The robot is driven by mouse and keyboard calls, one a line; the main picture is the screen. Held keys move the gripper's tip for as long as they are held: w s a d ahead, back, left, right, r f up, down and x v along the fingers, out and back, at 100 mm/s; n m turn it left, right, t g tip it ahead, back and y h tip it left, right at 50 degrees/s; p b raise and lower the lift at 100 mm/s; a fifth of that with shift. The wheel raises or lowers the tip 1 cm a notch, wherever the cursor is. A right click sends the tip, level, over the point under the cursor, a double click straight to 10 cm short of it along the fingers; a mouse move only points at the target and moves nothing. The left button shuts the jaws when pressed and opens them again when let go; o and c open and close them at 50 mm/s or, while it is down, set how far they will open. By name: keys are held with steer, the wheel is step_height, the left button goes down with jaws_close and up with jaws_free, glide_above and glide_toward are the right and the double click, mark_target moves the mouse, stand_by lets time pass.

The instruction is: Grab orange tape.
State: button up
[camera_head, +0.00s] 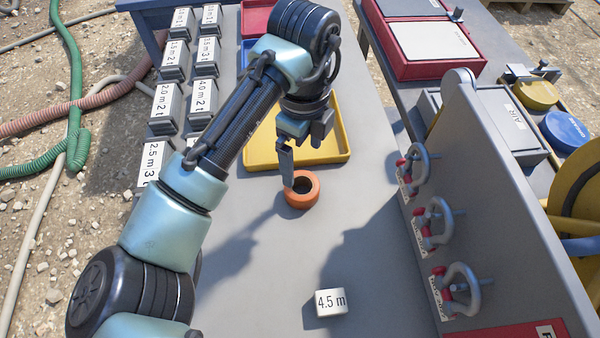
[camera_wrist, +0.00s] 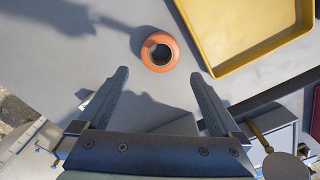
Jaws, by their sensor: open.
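The orange tape (camera_head: 302,190) is a thick ring lying flat on the grey table, just in front of the yellow tray. My gripper (camera_head: 300,160) is just above and behind it in the head view, with one finger in front of the tape's left edge. In the wrist view the tape (camera_wrist: 160,40) lies beyond the fingertips, near the middle of the gap's line. My gripper (camera_wrist: 157,78) is open there, its two fingers wide apart with nothing between them.
The yellow tray (camera_head: 335,155) stands right behind the tape. A panel with several valve wheels (camera_head: 440,225) stands to the right. A white block marked 4.5 m (camera_head: 331,303) sits nearer me. Labelled grey blocks (camera_head: 164,108) line the left.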

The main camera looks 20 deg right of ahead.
glide_above(301, 185)
steer(key=f, duration=0.5)
steer(key=shift+s, duration=0.3)
steer(key=shift+w+f, duration=0.2)
steer(key=shift+f, duration=1.35)
steer(key=shift+w+f, duration=0.15)
steer(key=shift+f, duration=1.4)
